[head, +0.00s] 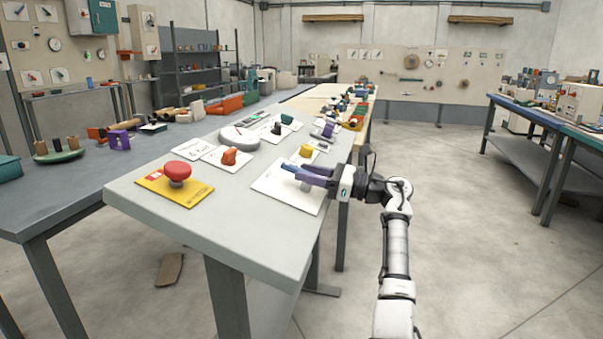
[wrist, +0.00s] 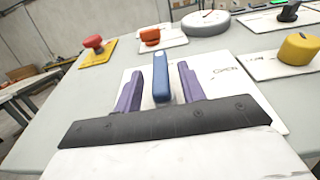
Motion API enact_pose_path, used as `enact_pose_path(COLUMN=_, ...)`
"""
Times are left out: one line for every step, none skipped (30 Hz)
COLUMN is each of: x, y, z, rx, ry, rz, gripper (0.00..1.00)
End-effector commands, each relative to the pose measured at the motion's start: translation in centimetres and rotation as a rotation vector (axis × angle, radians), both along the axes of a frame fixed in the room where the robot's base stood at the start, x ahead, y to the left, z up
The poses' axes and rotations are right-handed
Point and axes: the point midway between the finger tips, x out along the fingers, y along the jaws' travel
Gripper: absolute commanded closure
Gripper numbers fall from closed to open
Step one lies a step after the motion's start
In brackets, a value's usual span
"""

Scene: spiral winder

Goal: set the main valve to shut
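A blue lever handle (wrist: 162,78) stands over a white plate (wrist: 255,100) in the wrist view. The plate has printed lettering that seems to read OPEN, to the right of the handle. In the head view the white plate (head: 276,187) lies near the right edge of the table. My gripper (wrist: 160,92) has two purple fingers, one on each side of the blue handle, with a visible gap on both sides. In the head view my gripper (head: 300,174) reaches over the plate from the right. The base of the handle is hidden.
A red mushroom button (head: 178,171) on a yellow plate, an orange knob (head: 229,156), a yellow knob (head: 306,151) and a round grey dial (head: 239,138) share the table. The front table surface (head: 220,235) is bare. The floor at the right is open.

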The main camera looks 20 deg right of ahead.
Motion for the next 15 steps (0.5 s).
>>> enact_pose_path(x=-0.6, y=-1.1, z=-0.3, rx=0.002, ry=0.001, rz=-0.005, gripper=0.60)
enact_pose_path(x=-1.0, y=-1.7, z=-0.4, rx=0.002, ry=0.001, rz=-0.005, gripper=0.60)
enact_pose_path(x=-1.5, y=-2.5, z=-0.5, rx=0.001, ry=0.001, rz=-0.004, gripper=0.60)
enact_pose_path(x=-1.9, y=-3.1, z=-0.6, rx=0.001, ry=0.001, rz=-0.005, gripper=0.60)
enact_pose_path(x=-2.3, y=-3.7, z=-0.7, rx=0.001, ry=0.001, rz=-0.005, gripper=0.60)
enact_pose_path(x=-2.8, y=-4.4, z=-0.8, rx=0.000, ry=0.000, rz=-0.003, gripper=0.60)
enact_pose_path(x=-3.2, y=-5.0, z=-0.9, rx=0.001, ry=0.000, rz=-0.004, gripper=0.60)
enact_pose_path(x=-3.6, y=-5.5, z=-1.1, rx=0.000, ry=0.000, rz=-0.003, gripper=0.60)
enact_pose_path(x=-4.0, y=-6.2, z=-1.2, rx=0.001, ry=0.001, rz=-0.003, gripper=0.60)
enact_pose_path(x=-4.3, y=-6.7, z=-1.3, rx=0.001, ry=0.001, rz=-0.003, gripper=0.60)
enact_pose_path(x=-4.6, y=-7.1, z=-1.3, rx=0.000, ry=0.002, rz=-0.002, gripper=0.60)
enact_pose_path(x=-5.0, y=-7.7, z=-1.4, rx=0.000, ry=0.000, rz=-0.002, gripper=0.60)
enact_pose_path(x=-5.2, y=-8.0, z=-1.5, rx=0.000, ry=0.000, rz=-0.001, gripper=0.60)
enact_pose_path(x=-5.4, y=-8.3, z=-1.5, rx=-0.001, ry=-0.001, rz=0.000, gripper=0.60)
enact_pose_path(x=-5.6, y=-8.7, z=-1.6, rx=0.000, ry=0.000, rz=0.000, gripper=0.60)
